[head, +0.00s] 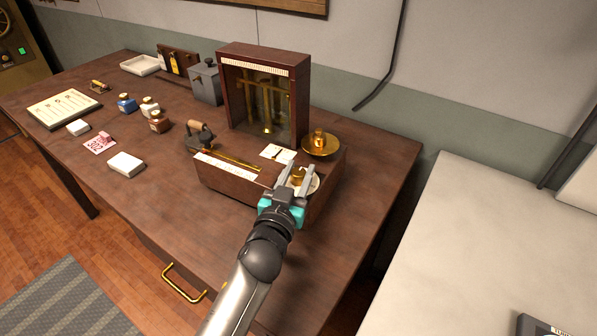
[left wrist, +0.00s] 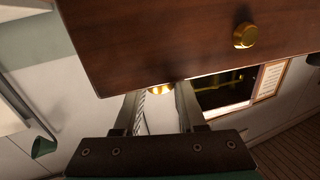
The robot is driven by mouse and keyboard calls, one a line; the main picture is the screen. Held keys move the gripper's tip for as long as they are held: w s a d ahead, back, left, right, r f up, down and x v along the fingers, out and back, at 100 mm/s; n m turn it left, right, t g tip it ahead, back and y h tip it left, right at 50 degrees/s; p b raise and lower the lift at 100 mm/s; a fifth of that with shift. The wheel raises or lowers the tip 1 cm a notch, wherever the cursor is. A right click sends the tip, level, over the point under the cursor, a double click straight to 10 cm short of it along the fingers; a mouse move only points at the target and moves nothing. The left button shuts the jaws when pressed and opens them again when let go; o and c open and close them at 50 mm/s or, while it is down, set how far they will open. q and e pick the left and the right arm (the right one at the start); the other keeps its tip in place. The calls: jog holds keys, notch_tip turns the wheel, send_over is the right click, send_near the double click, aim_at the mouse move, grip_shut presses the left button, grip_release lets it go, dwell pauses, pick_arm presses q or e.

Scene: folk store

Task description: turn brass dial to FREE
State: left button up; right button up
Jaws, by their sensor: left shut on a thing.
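The brass dial (head: 298,177) sits over a pale round plate (head: 314,186) at the right front of the wooden base (head: 232,183) of a balance. My left gripper (head: 296,173) is shut on the dial, one finger on each side. Any lettering around the dial is too small to read, and the fingers partly cover it. In the left wrist view, the fingertips (left wrist: 160,92) meet at the edge of the wood, with a bit of brass between them. My right gripper is not in view.
A glazed balance case (head: 264,95) stands behind the base. A brass pan (head: 320,144) is close beyond the dial. A flat iron (head: 199,138), small bottles and a white tray (head: 140,65) stand to the left. The table's right end is clear.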

pick_arm(q)
grip_shut()
